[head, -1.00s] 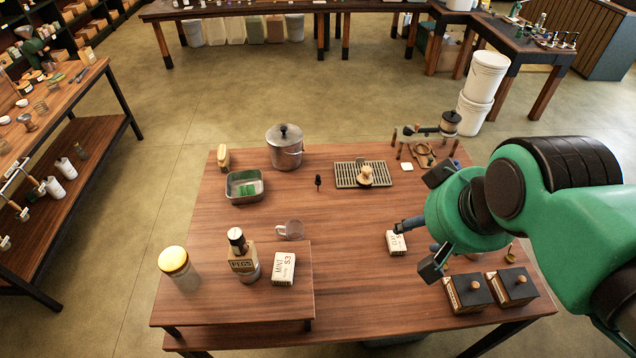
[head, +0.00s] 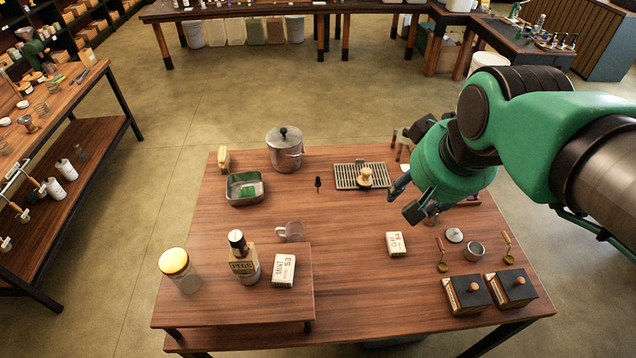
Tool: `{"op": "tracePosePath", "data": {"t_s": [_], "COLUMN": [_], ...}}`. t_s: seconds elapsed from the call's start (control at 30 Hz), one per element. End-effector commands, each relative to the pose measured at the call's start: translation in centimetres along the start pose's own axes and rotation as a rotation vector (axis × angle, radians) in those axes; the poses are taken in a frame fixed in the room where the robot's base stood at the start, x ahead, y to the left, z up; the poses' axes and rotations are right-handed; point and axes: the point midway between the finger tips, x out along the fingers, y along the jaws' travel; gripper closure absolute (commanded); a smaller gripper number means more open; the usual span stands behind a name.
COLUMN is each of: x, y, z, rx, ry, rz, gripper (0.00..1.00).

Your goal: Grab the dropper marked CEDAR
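No label reading CEDAR is legible in the head view, so I cannot tell for sure which thing is the dropper. A small dark upright object (head: 318,184), shaped somewhat like a dropper, stands alone near the middle of the wooden table (head: 340,222). It is too small to read. My gripper (head: 405,200) is over the right part of the table, to the right of that object and in front of the slatted tray. Its fingers are apart, and nothing shows between them. The green wrist hides things at the back right.
A slatted tray (head: 347,177) holds a wooden-handled item. A lidded pot (head: 285,148), metal tin (head: 245,197) and glass mug (head: 291,231) stand left. Spoons, a cup and two dark-lidded boxes are front right.

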Motion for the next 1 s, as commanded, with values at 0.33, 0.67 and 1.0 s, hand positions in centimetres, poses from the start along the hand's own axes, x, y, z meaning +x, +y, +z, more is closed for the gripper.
{"op": "tracePosePath", "data": {"t_s": [0.33, 0.67, 1.0], "x": [2.0, 5.6, 10.7], "y": [-1.1, -2.5, -4.1], "z": [-7.6, -14.1, -20.2], "rx": [0.026, 0.053, 0.079], "ry": [-0.061, -0.116, -0.173], "rz": [-0.004, -0.004, -0.001], "gripper": [0.56, 0.56, 0.56]}}
